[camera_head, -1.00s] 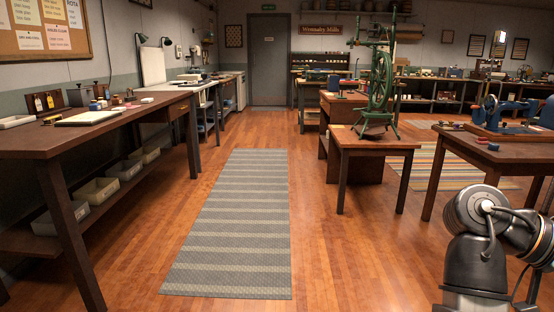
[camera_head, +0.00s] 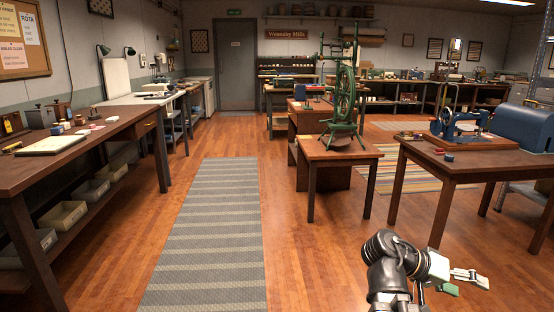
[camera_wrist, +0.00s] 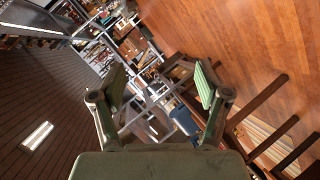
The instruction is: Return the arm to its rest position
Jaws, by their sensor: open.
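My gripper (camera_head: 468,283) shows at the lower right of the head view, at the end of my folded black and silver arm. It sits low over the wooden floor, in front of the table with the blue machine. In the wrist view my gripper (camera_wrist: 160,92) has its two green-padded fingers spread wide apart. Nothing is between them. The wrist view is tilted and looks out across the room.
A table (camera_head: 440,165) with a blue sewing machine (camera_head: 460,125) stands right, near my arm. A small table (camera_head: 335,154) bears a green spinning wheel (camera_head: 343,100). A long workbench (camera_head: 95,140) runs along the left. The striped runner (camera_head: 210,225) lies clear between them.

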